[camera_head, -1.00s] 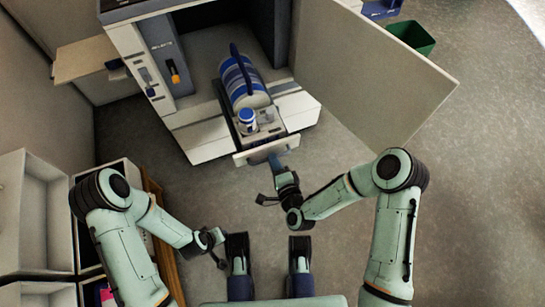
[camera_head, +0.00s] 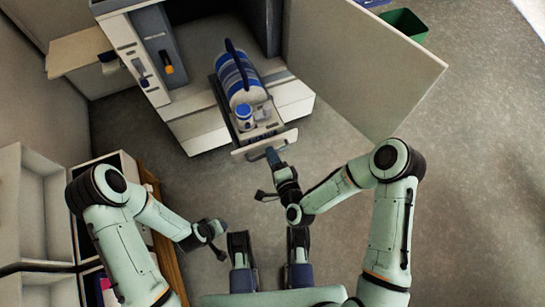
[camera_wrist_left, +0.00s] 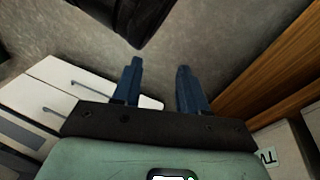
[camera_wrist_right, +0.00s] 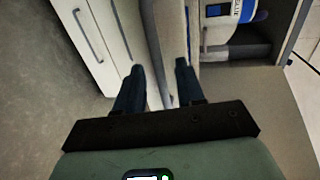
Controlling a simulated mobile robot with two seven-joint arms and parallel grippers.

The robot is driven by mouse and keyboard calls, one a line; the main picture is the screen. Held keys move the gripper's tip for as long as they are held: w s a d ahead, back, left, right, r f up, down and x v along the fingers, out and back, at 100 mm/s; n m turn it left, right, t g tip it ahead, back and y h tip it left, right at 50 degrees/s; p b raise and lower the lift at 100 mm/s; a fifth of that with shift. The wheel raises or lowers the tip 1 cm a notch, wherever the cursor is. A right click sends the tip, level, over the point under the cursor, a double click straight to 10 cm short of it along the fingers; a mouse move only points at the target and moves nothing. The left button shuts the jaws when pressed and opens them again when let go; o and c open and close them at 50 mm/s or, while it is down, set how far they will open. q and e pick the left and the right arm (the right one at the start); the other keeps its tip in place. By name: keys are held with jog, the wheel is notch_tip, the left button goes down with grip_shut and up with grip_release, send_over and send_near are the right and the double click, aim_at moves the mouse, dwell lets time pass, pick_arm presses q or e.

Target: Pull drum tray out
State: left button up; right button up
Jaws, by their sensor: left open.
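The drum tray (camera_head: 282,141) sticks out of the front of a grey and white machine. Its pale front panel faces me. A blue and white striped drum (camera_head: 237,80) and a small white jar with a blue lid (camera_head: 244,118) sit on it. My right gripper (camera_head: 273,156) is at the front panel. In the right wrist view its fingers (camera_wrist_right: 160,82) are apart, with the panel's edge showing between them; I cannot tell whether they press on it. My left gripper (camera_head: 222,240) is open and empty, low and left of the tray; its fingers also show in the left wrist view (camera_wrist_left: 160,78).
The machine's large door (camera_head: 365,70) stands open at the right. White drawers (camera_head: 205,130) flank the tray. A green bin (camera_head: 405,25) is at the back right. White shelving (camera_head: 40,200) stands at the left. Grey floor at the right is clear.

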jog(key=shift+s, duration=0.1)
pick_arm(q)
jog(key=s+d+r+g+h+p, duration=0.1)
jog(key=s+d+r+p, duration=0.2)
jog(key=s+r+p, duration=0.1)
jog(key=shift+s+r, duration=0.5)
jog(key=shift+r, duration=0.05)
pick_arm(e)
jog(key=v, duration=1.3)
jog(key=shift+s+d, duration=0.1)
